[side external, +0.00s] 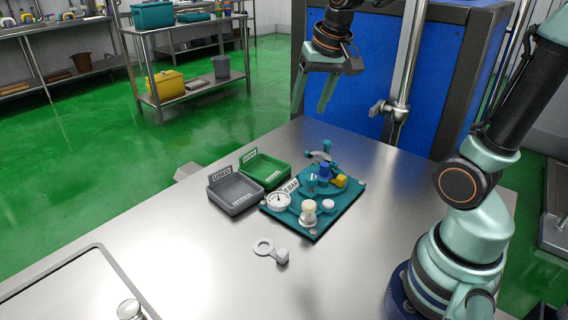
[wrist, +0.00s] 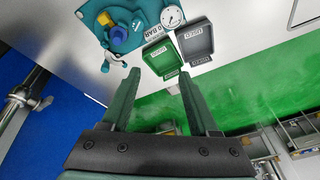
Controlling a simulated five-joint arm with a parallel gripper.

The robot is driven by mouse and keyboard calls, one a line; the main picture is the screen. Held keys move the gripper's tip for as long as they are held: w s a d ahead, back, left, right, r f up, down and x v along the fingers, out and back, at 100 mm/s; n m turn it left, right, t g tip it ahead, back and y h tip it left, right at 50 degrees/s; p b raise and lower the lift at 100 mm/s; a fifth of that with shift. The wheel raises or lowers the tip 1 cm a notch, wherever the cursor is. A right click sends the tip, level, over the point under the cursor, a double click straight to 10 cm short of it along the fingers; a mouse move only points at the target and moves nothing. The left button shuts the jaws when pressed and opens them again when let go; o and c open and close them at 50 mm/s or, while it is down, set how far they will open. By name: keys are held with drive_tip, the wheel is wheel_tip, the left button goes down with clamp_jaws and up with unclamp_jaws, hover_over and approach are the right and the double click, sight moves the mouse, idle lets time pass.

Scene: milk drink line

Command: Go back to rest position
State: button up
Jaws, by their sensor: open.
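My gripper (side external: 314,92) is open and empty, raised above the far edge of the steel table with its fingers pointing down. Its two fingers (wrist: 160,104) also show apart in the wrist view with nothing between them. The arm reaches up from its base at the right and over toward the back. The teal board (side external: 322,226) lies on the table below and in front of my gripper, well apart from it. The board carries a round gauge (side external: 279,201), a blue cap (side external: 324,171), a yellow part (side external: 340,181) and white fittings (side external: 308,209).
A grey tray (side external: 233,208) and a green tray (side external: 265,182) stand left of the board. A metal post (side external: 405,70) and a blue cabinet (side external: 372,75) stand behind, close to my gripper.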

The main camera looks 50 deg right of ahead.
drive_tip(key=s+a+f+n+t, duration=0.1)
drive_tip(key=s+a+f+n, duration=0.1)
drive_tip(key=s+a+n, duration=0.4)
drive_tip(key=shift+s+a+n+t+y, duration=0.3)
drive_tip(key=shift+s+t+y, duration=0.05)
drive_tip(key=shift+t+y, duration=0.05)
